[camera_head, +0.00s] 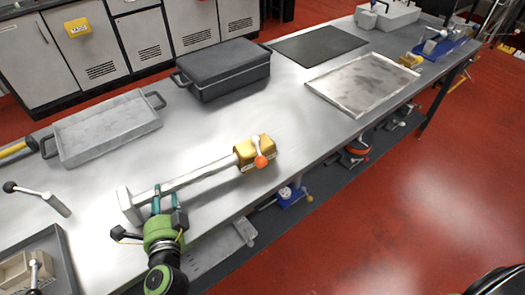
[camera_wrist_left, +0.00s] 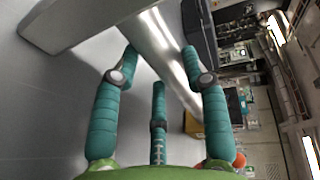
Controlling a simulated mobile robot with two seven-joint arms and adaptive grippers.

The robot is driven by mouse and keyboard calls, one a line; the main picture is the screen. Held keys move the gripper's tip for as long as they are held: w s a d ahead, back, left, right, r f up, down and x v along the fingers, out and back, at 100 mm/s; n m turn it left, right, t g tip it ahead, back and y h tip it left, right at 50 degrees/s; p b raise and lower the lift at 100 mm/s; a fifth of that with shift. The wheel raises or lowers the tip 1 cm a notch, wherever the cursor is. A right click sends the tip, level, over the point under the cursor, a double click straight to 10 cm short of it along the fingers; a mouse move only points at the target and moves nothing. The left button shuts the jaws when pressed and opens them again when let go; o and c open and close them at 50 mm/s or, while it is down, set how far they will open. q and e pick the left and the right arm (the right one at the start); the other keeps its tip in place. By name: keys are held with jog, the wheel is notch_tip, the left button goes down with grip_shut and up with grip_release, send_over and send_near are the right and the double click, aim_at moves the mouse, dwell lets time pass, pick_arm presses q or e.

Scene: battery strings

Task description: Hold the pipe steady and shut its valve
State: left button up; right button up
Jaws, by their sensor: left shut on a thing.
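The pipe (camera_head: 200,177) is a pale grey bar lying along the bench's near side, with a square end plate (camera_head: 125,206) at its left end. At its right end is a yellow valve body (camera_head: 249,149) with a white lever and an orange knob (camera_head: 261,161). The lever lies roughly across the pipe's line. My left gripper (camera_head: 166,193) is shut on the pipe near the end plate. In the left wrist view the pipe (camera_wrist_left: 168,55) runs between the teal fingers (camera_wrist_left: 160,85); the finger contact is partly unclear. My right gripper is not in view.
A grey tray (camera_head: 64,137) and a dark lidded box (camera_head: 222,70) stand behind the pipe. A metal tray (camera_head: 313,88) and black mat (camera_head: 286,47) lie farther right. Levered fittings (camera_head: 55,203) are at left. Bare bench (camera_head: 300,125) lies right of the valve.

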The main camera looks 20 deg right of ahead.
pick_arm(q)
jog(key=shift+w+r, duration=0.15)
jog(key=shift+r, duration=0.35)
jog(key=shift+f, duration=0.25)
jog(key=shift+f, duration=0.4)
dwell(0.4)
